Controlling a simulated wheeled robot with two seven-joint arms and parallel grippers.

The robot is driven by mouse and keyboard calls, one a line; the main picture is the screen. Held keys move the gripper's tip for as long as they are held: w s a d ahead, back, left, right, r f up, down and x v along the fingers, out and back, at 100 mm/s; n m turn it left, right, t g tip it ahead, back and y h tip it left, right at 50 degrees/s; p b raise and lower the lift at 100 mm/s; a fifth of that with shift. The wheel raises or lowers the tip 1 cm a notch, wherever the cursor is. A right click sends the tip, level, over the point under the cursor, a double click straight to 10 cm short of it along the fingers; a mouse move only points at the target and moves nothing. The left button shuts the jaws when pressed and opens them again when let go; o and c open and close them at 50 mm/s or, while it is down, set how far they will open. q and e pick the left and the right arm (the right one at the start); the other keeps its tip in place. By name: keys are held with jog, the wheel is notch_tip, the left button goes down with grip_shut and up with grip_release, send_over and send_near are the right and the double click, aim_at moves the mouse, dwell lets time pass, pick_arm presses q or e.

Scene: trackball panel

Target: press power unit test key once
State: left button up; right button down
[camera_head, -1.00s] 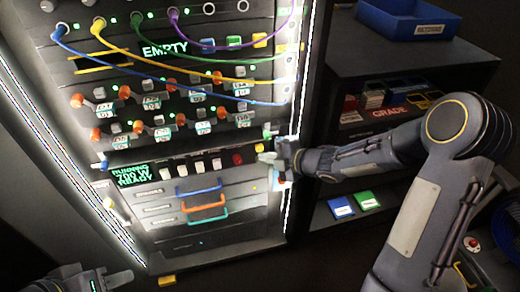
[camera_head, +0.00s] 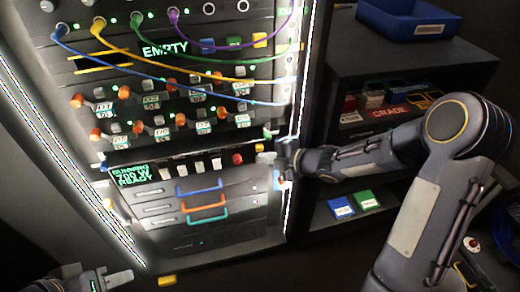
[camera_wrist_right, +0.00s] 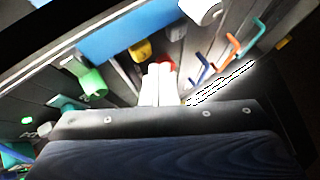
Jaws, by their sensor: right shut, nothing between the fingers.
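The power unit is the row with the green-lit display (camera_head: 131,174) reading "READY" in the rack's lower part. Several pale keys (camera_head: 198,168) and a red key (camera_head: 238,159) stand to the right of that display. Labels on them are too small to read, so I cannot tell which is the test key. My right gripper (camera_head: 266,158) is shut and empty, just right of the red key. Its pale fingertips (camera_wrist_right: 157,84) point at the panel in the right wrist view; contact with a key cannot be told. My left gripper (camera_head: 118,278) is low at the left, away from the rack.
Blue, orange and teal handles (camera_head: 204,210) sit below the power unit. Coloured cables (camera_head: 180,75) hang across the upper rack. A shelf with a blue bin (camera_head: 415,20) stands at the right, behind my right arm.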

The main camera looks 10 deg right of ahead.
jog(key=shift+w, duration=0.1)
jog(key=shift+w, duration=0.3)
jog(key=shift+w+p, duration=0.3)
jog(key=shift+w, duration=0.15)
dwell(0.7)
jog(key=shift+s, duration=0.1)
jog(key=shift+s+b, duration=0.35)
jog(key=shift+s, duration=0.4)
jog(key=shift+s, duration=0.15)
jog(key=s+b, duration=0.1)
jog(key=s, duration=0.3)
jog(key=shift+s+d+b, duration=0.1)
jog(key=shift+s+b, duration=0.2)
jog(key=shift+s, duration=0.05)
